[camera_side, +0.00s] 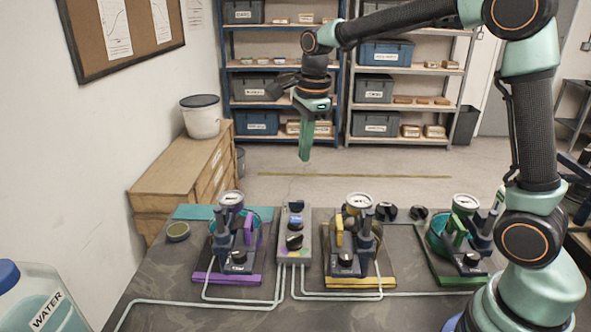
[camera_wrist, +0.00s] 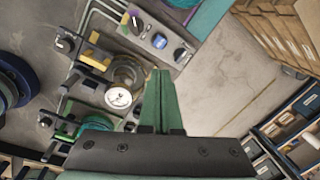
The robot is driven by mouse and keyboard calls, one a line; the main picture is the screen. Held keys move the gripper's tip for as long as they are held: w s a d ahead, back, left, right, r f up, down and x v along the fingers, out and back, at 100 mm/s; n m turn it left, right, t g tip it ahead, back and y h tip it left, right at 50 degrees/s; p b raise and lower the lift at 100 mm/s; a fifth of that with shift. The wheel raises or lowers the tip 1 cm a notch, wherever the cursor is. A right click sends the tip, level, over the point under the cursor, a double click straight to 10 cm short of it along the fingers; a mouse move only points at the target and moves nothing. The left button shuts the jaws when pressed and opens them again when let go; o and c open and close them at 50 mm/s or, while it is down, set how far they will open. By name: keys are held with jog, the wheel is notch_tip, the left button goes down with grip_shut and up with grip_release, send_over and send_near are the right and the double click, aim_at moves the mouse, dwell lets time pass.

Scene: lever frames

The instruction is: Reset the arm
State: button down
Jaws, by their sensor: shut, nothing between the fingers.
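My gripper (camera_side: 305,140) hangs in the air above the back of the table (camera_side: 150,285) in the side view, its green fingers pointing down. It is shut and empty, and it touches nothing. In the wrist view the fingers of my gripper (camera_wrist: 159,85) are together, with the floor and the table edge beyond them. My arm reaches in from the right, arching over the table. Three lever frames stand on the table: a purple one (camera_side: 228,278) at left, a yellow one (camera_side: 350,282) in the middle and a green one (camera_side: 440,270) at right.
Pale tubes run along the table front. A water jug (camera_side: 40,300) stands at the lower left. A wooden cabinet (camera_side: 185,175) with a white bucket (camera_side: 201,117) is behind left. Shelves (camera_side: 285,65) stand far back.

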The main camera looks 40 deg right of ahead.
jog(key=s+r+n+t, duration=0.1)
jog(key=s+n+t, duration=0.3)
jog(key=s+n, duration=1.2)
jog(key=shift+s+a+r+n, duration=0.3)
jog(key=shift+r+n, duration=0.1)
jog(key=shift+n, duration=2.3)
